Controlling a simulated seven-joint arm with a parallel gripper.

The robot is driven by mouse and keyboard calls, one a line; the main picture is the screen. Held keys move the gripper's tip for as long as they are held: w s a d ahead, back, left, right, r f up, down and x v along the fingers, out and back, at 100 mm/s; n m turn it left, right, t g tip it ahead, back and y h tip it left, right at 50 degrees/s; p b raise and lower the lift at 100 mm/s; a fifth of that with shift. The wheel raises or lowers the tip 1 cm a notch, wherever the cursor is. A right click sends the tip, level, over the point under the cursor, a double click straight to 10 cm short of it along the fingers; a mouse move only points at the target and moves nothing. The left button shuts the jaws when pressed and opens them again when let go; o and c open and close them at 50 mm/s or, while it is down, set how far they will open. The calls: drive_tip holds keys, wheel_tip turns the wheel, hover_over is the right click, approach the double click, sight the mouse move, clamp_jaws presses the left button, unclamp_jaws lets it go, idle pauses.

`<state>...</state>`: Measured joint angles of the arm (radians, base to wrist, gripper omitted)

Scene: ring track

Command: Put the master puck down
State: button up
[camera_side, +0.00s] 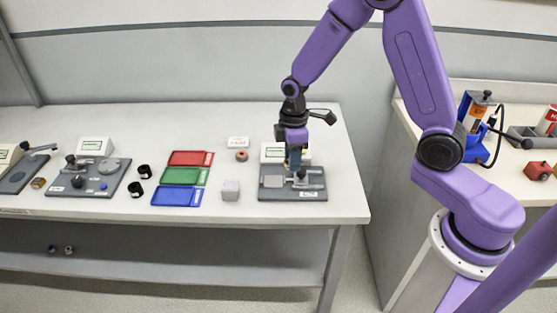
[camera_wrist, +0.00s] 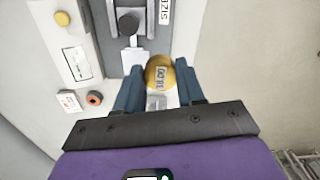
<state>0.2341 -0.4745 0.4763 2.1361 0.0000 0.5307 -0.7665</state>
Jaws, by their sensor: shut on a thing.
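The master puck (camera_wrist: 160,73) is a brass-coloured round piece with a printed number on its face, seen in the wrist view. My gripper (camera_wrist: 159,86) has its blue fingers closed on either side of it. In the side view my gripper (camera_side: 293,166) points down over the grey gauge fixture (camera_side: 275,196) near the right end of the bench. The puck cannot be made out there. In the wrist view the fixture (camera_wrist: 110,58) with its dark knob lies just beyond the puck. Whether the puck touches the surface below is unclear.
A white display unit (camera_side: 270,149) stands behind the fixture. A small orange ring (camera_side: 241,156) and a white sign (camera_side: 238,142) are to its left. Another fixture (camera_side: 88,180) is beyond.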

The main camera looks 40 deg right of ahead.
drive_tip(key=s+r, duration=0.3)
drive_tip(key=s, duration=0.3)
drive_tip(key=shift+s+d, duration=0.2)
drive_tip(key=shift+d, duration=0.1)
